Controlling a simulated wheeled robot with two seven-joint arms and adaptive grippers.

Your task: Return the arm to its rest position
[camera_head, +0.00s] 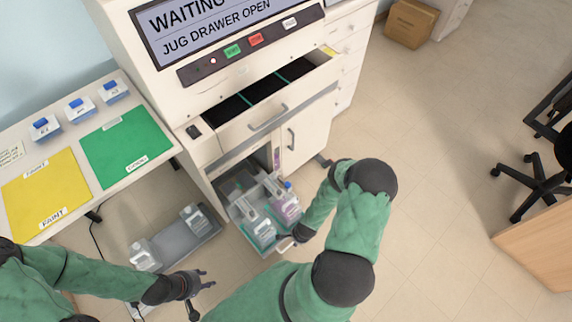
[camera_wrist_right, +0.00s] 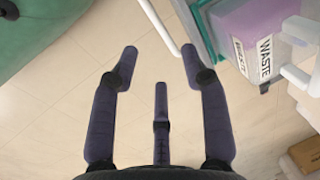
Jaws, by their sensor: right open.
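My right gripper (camera_wrist_right: 158,55) is open in the wrist view, with nothing between its fingers. A pale bar (camera_wrist_right: 158,24), apparently the jug drawer's handle, lies just beyond its fingertips, and I cannot tell whether they touch. In the head view my right arm reaches to the front of the open jug drawer (camera_head: 262,250); its gripper is small and partly hidden there. My left gripper (camera_head: 205,289) is open and empty, low over the floor beside the grey tray. A purple jug (camera_head: 288,208) stands in the drawer; its WASTE label (camera_wrist_right: 264,58) shows in the wrist view.
The stainer (camera_head: 207,92) reads "JUG DRAWER OPEN"; its upper drawer (camera_head: 270,122) is also open. A grey tray (camera_head: 172,244) with jugs lies on the floor. The left table holds yellow (camera_head: 45,190) and green (camera_head: 125,142) mats. Floor to the right is clear up to a chair (camera_head: 535,180).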

